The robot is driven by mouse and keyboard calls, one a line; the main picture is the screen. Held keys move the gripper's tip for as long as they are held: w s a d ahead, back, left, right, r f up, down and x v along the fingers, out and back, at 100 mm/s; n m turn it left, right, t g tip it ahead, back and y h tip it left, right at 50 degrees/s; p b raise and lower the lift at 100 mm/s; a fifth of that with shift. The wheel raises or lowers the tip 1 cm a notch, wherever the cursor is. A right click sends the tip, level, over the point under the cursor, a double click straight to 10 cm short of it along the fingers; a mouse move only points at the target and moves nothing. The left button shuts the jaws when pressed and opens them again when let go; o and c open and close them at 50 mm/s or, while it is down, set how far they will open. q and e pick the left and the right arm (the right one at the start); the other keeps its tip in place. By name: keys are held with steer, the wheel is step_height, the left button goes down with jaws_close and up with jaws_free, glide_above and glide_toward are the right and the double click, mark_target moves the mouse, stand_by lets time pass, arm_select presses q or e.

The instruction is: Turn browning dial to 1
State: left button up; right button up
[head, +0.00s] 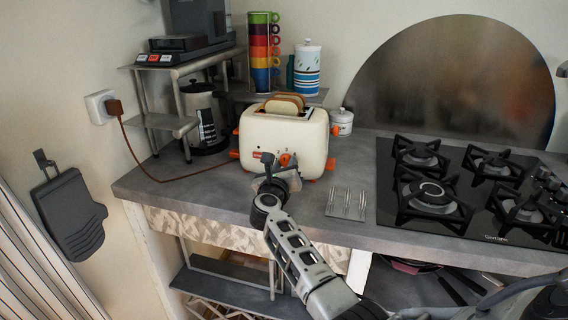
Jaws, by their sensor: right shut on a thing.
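A cream toaster (312,140) with orange feet and levers stands on the grey counter, with two slices of bread (286,103) in its top slots. Small orange controls (286,159) show low on its front; I cannot make out their setting or the numbers. My right gripper (271,163) is at the toaster's front, reaching in from the lower right, shut on what looks like an orange control, the browning dial, which the fingers largely hide. My left gripper is not in view.
A gas hob (470,190) fills the counter's right side. A metal rack (343,205) lies right of my gripper. A white canister (341,121) stands right of the toaster, with stacked cups (263,50) on a shelf behind. A brown cord (165,178) runs to the wall socket.

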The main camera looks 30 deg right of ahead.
steer(key=n+p, duration=0.3)
steer(key=n, duration=0.1)
steer(key=shift+r, duration=0.15)
steer(key=n+g, duration=0.1)
steer(key=n, duration=0.3)
steer(key=shift+n, duration=0.3)
steer(key=n, duration=0.8)
steer(key=shift+w+a+n+g, duration=0.1)
steer(key=shift+n+g, duration=0.3)
steer(key=o, duration=1)
